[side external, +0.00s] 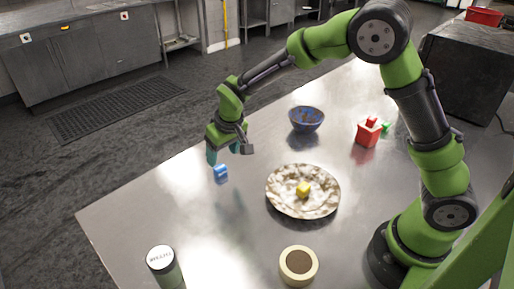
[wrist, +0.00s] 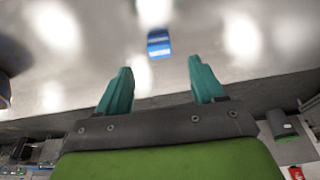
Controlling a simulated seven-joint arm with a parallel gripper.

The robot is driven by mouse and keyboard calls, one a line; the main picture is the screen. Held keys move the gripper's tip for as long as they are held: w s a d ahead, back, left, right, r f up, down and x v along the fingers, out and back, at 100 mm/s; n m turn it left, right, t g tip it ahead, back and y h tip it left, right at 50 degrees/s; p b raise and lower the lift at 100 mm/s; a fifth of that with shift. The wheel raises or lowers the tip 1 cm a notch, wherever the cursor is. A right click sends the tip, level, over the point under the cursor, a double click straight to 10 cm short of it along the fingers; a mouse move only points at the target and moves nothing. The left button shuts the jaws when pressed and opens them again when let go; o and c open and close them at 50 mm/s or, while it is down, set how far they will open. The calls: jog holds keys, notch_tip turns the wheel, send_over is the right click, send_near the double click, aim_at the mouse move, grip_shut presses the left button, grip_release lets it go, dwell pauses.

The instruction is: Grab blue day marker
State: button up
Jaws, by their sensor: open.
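The blue day marker (side external: 221,172) is a small blue block with a pale band, lying on the metal table near its left edge. In the wrist view the marker (wrist: 158,44) lies beyond the fingertips, roughly centred between them and apart from both. My gripper (side external: 226,152) is above the table just over the marker, with nothing in it. Its two teal fingers also show spread apart in the wrist view (wrist: 162,78). The marker is in plain view in both pictures.
A marbled plate (side external: 280,203) holds a yellow block (side external: 303,189). A blue bowl (side external: 307,120), red blocks (side external: 368,134), a green piece (side external: 386,127), a tape-like ring (side external: 285,268) and a lidded can (side external: 164,266) stand around. The table is clear around the marker.

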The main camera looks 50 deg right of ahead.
aim_at(220, 167)
jog(key=x, duration=0.6)
jog(key=shift+w+f, duration=0.2)
jog(key=shift+f, duration=0.15)
jog(key=c, duration=1.1)
jog(key=shift+r, duration=0.1)
